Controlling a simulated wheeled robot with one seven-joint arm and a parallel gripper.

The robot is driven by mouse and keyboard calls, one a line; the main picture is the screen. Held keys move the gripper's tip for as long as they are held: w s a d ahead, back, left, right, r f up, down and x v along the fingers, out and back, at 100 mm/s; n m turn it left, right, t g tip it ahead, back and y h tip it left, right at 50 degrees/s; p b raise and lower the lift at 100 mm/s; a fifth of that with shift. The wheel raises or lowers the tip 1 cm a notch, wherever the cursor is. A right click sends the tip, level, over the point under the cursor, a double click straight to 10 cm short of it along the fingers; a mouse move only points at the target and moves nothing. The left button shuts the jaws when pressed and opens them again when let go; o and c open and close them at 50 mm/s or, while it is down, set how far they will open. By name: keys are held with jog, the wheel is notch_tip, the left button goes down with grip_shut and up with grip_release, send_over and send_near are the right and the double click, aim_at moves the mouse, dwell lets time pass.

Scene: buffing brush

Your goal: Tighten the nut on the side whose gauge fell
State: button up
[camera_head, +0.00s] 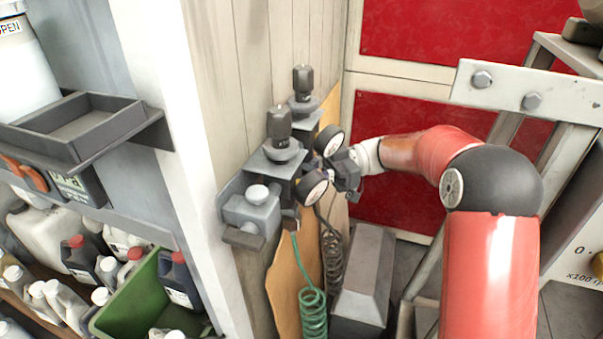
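A grey regulator unit with two sides is fixed to the wooden wall. The near side has a dark knob (278,124), a round white gauge (313,188) and a green coiled hose (313,312) below. The far side has a dark knob (303,82), a white gauge (329,141) and a dark coiled hose (332,255). The gauge needles are too small to read. I cannot clearly pick out the nuts. My gripper (342,172) is right beside the two gauges, at the right of the unit. Its fingers are too small and partly hidden to tell whether they are open or touching anything.
A grey box (364,280) stands below my gripper. A metal frame with a bolted plate (528,93) is at right. At left are a shelf tray (125,118), several bottles and a green crate (128,290). A white post (185,150) separates them from the regulators.

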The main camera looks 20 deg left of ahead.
dwell(0.5)
jog(key=o, duration=1)
jog(key=v, duration=0.7)
jog(key=shift+w+d, duration=0.25)
jog(key=shift+w, duration=0.05)
